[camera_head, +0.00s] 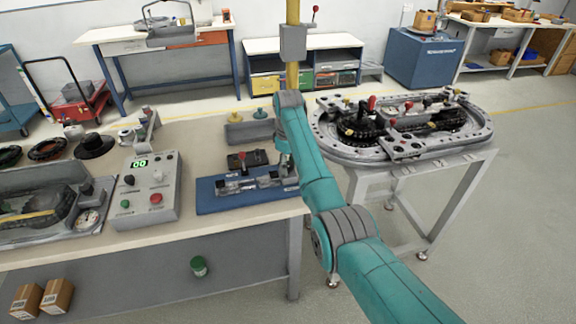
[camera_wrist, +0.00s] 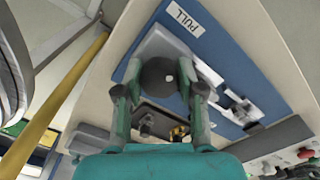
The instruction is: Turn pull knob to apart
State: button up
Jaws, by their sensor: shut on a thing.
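In the wrist view, a dark round pull knob (camera_wrist: 158,72) sits at one end of a blue board (camera_wrist: 225,42), near a white "PULL" label (camera_wrist: 183,17). My gripper (camera_wrist: 161,88) is shut on the knob, one finger on each side. The knob's stem and the finger contacts are partly hidden. In the head view, the blue board (camera_head: 215,206) lies on the bench, and my gripper (camera_head: 284,166) is at its right end. The knob is hidden there by my arm.
A silver latch (camera_head: 235,184) lies along the board, with a dark red-levered block (camera_head: 242,160) behind it. A grey control box (camera_head: 148,190) stands to the left. A ring track (camera_head: 400,152) on its own stand is to the right, past a floor gap.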

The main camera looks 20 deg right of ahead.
aim_at(288, 164)
jog(key=o, duration=1.1)
jog(key=shift+o, duration=0.2)
jog(key=shift+r, duration=0.15)
jog(key=shift+r, duration=3.6)
